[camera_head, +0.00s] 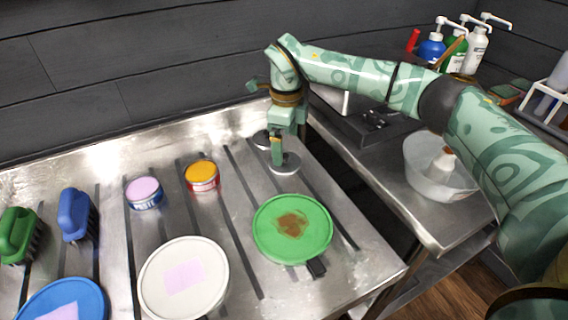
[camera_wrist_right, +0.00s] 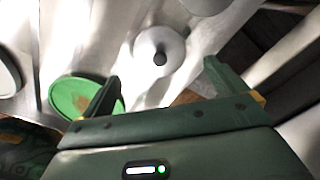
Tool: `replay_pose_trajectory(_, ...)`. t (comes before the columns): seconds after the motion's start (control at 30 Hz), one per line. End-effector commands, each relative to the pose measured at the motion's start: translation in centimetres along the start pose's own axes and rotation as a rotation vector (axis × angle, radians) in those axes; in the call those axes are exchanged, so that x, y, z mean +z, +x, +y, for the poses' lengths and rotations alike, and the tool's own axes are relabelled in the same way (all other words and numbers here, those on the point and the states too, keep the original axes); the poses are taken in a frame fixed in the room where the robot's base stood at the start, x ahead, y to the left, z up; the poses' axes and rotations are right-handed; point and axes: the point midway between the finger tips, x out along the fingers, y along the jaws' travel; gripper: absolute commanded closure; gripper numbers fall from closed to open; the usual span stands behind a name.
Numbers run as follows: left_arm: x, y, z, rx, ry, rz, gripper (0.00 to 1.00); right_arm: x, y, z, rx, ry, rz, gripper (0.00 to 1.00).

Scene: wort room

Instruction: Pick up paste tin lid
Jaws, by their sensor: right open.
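Two round grey metal lids lie on the steel table below my right gripper. The nearer lid (camera_head: 287,166) is partly covered by a finger in the head view. It also shows in the wrist view as a pale disc with a dark knob (camera_wrist_right: 158,51). The farther lid (camera_head: 261,139) is partly hidden by the gripper; its edge shows at the top of the wrist view (camera_wrist_right: 205,4). My right gripper (camera_head: 278,154) points down over the nearer lid, open and empty. In the wrist view its fingers (camera_wrist_right: 159,75) are spread wide, with the knob between and beyond them. My left gripper is out of view.
A blue tin (camera_head: 146,201) and a red tin (camera_head: 203,185) stand open left of the lids. Green (camera_head: 265,245), white (camera_head: 150,294) and blue (camera_head: 92,290) round pieces lie in front. Two brushes stand at left. A clear bowl (camera_head: 422,178) is on the right-hand counter.

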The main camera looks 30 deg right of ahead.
Motion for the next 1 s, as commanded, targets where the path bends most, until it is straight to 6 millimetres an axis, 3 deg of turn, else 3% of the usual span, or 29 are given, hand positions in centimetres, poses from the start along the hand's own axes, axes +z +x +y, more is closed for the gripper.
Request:
replay_pose_trajectory(0.23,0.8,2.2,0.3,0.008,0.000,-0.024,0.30,0.3,4.6,0.0,0.005,-0.001,0.006,0.03)
replay_pose_trajectory(0.5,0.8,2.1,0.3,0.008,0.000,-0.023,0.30,0.2,4.7,0.0,0.001,0.000,0.002,0.03)
replay_pose_trajectory(0.67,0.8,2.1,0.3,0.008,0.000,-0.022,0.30,0.3,4.7,0.0,0.001,0.000,0.002,0.47)
replay_pose_trajectory(1.0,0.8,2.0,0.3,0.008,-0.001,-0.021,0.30,0.3,4.5,0.0,0.000,0.000,0.001,0.50)
